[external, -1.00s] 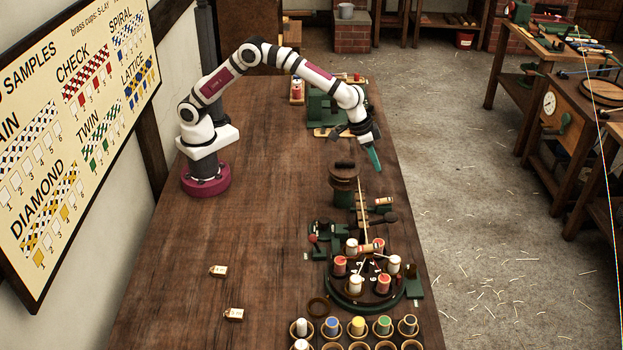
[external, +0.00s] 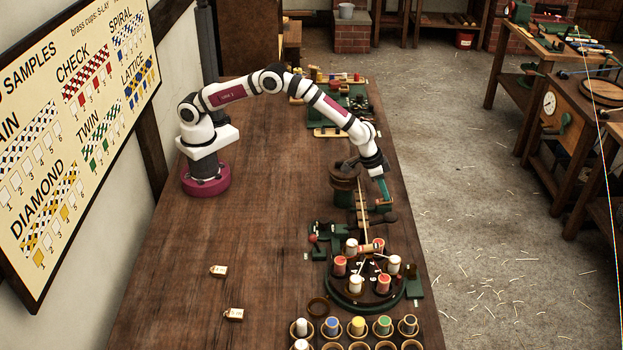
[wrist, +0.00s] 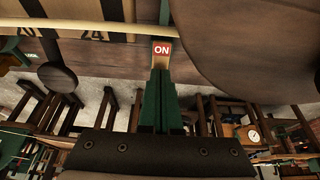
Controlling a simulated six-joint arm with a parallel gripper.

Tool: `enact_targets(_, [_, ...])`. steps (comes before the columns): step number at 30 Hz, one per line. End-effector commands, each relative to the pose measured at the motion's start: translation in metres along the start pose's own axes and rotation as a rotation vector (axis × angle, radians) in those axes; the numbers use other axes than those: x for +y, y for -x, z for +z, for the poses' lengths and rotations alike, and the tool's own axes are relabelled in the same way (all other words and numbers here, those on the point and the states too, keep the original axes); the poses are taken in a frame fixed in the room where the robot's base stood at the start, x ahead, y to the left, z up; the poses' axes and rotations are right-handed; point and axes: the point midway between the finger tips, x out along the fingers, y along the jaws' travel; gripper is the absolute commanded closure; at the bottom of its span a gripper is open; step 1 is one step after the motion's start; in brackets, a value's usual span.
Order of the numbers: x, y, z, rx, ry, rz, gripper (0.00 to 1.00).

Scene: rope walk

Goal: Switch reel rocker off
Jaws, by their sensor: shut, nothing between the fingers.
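In the wrist view the reel rocker (wrist: 162,48) shows a red face with white letters "ON". My gripper (wrist: 160,76) is shut and empty, its green fingers together and their tips right at the rocker's lower edge in the picture. I cannot tell whether they touch it. In the external view my gripper (external: 387,198) points down beside the dark wooden reel (external: 344,183), on its right. The rocker is too small or hidden by the fingers to make out there.
A dark round knob (wrist: 57,77) and a numbered scale (wrist: 92,35) lie left of the rocker in the wrist view. The round braiding table with bobbins (external: 347,297) stands nearer the camera. The left half of the bench (external: 240,240) is mostly clear.

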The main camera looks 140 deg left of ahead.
Motion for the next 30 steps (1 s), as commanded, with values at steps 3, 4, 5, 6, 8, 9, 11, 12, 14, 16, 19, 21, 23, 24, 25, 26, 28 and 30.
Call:
enact_targets(3, [0.0,-0.001,0.0,0.0,0.0,0.0,1.0])
enact_targets(4, [0.0,-0.001,-0.001,0.0,0.0,0.0,1.0])
enact_targets(5, [0.0,-0.002,-0.001,0.0,0.0,0.0,1.0])
enact_targets(6, [0.0,-0.003,-0.001,0.0,0.0,0.0,1.0])
enact_targets(8, [0.0,-0.004,-0.002,-0.001,0.0,0.0,1.0])
enact_targets(9, [0.0,-0.006,-0.002,-0.002,0.0,0.0,1.0])
enact_targets(11, [0.0,-0.009,-0.002,-0.003,0.0,0.0,1.0])
enact_targets(12, [0.0,-0.008,-0.002,-0.003,0.0,0.0,1.0])
enact_targets(14, [0.0,-0.008,-0.001,-0.004,-0.001,0.0,1.0])
enact_targets(16, [0.0,-0.008,-0.001,-0.006,-0.001,-0.001,1.0])
enact_targets(19, [0.0,-0.008,0.002,-0.008,-0.002,-0.002,1.0])
enact_targets(21, [0.0,-0.007,0.006,-0.01,-0.003,-0.003,1.0])
enact_targets(23, [0.0,-0.007,0.009,-0.01,-0.003,-0.003,1.0])
enact_targets(24, [0.0,-0.006,0.012,-0.012,-0.003,-0.003,1.0])
enact_targets(25, [-0.001,-0.006,0.013,-0.014,-0.003,-0.004,1.0])
enact_targets(26, [-0.001,-0.006,0.015,-0.014,-0.003,-0.003,1.0])
enact_targets(28, [-0.001,-0.006,0.017,-0.014,-0.003,-0.003,1.0])
enact_targets(30, [-0.001,-0.005,0.018,-0.014,-0.003,-0.004,1.0])
